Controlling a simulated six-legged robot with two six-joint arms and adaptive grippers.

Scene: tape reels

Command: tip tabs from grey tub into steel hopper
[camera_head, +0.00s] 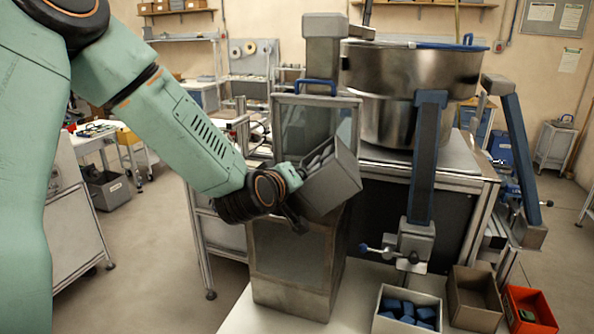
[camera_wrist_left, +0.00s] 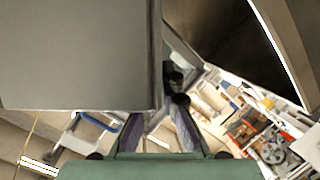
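The grey tub (camera_head: 338,187) is held tilted over the steel hopper (camera_head: 290,302), its open side turned up and to the left. Pale grey tabs (camera_head: 320,157) show inside near its upper left edge. The hopper is a tall box with dark window panels; its mouth is partly hidden behind the tub and my gripper. My left gripper (camera_head: 299,196) reaches in from the left and is shut on the tub's side. In the left wrist view the tub (camera_wrist_left: 80,55) fills the upper left, with the fingers (camera_wrist_left: 158,122) at its edge. My right gripper is not in view.
A large steel bowl (camera_head: 400,75) stands behind on a bench. Blue-and-grey chutes (camera_head: 428,160) hang to the right. At the front right are a box of blue parts (camera_head: 385,318), an empty brown box (camera_head: 472,312) and a red bin (camera_head: 543,322).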

